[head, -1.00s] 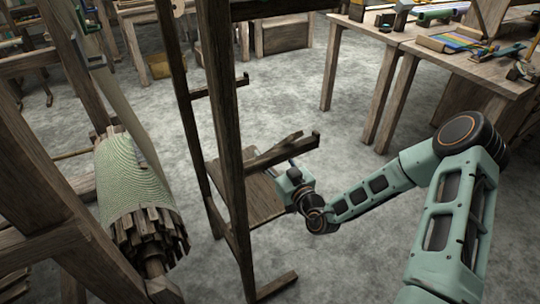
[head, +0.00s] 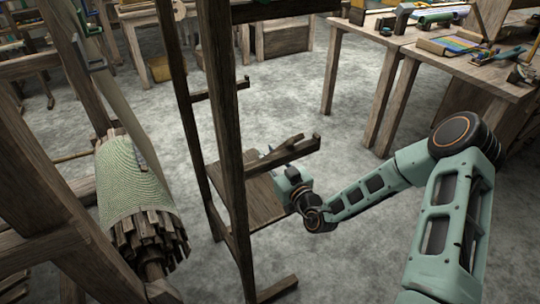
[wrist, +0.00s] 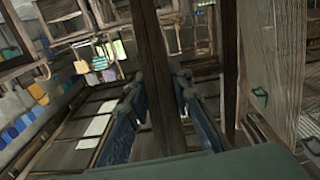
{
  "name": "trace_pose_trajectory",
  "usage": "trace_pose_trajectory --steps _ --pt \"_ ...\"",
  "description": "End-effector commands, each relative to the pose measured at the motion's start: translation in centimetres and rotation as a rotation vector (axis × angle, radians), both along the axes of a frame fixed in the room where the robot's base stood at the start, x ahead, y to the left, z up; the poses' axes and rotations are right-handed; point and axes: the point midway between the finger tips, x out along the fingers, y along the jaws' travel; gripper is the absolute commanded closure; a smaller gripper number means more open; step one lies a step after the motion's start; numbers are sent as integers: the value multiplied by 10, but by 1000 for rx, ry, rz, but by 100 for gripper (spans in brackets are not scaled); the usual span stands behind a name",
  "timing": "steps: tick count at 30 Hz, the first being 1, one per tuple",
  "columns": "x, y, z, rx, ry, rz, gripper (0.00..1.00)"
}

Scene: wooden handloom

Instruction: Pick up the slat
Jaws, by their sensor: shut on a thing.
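My gripper (head: 284,176) is low beside the wooden rack in the head view, partly hidden by the rack's bracket. In the wrist view its two blue fingers (wrist: 158,80) stand on either side of a dark wooden slat (wrist: 155,60). The slat runs up the picture between them, and the gripper is shut on it. The slat's lower end is hidden behind the pale green wrist part. In the head view I cannot clearly tell the slat from the rack's wood.
The rack's dark post (head: 228,150) and its bracket arm (head: 283,154) are close to my gripper, with a wooden board (head: 255,203) below. A loom roller with green cloth (head: 130,180) is at left. Worktables (head: 400,60) stand at back right. The grey floor between is clear.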

Motion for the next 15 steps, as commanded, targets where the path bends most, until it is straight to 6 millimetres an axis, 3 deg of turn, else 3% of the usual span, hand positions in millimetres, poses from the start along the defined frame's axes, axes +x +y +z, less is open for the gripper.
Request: trace_pose_trajectory --steps 7,13,15 --pt "0 0 13 0 0 0 100" --pt "1 -2 43 1 -1 -1 100" --pt "11 -17 37 -1 -2 -7 100"
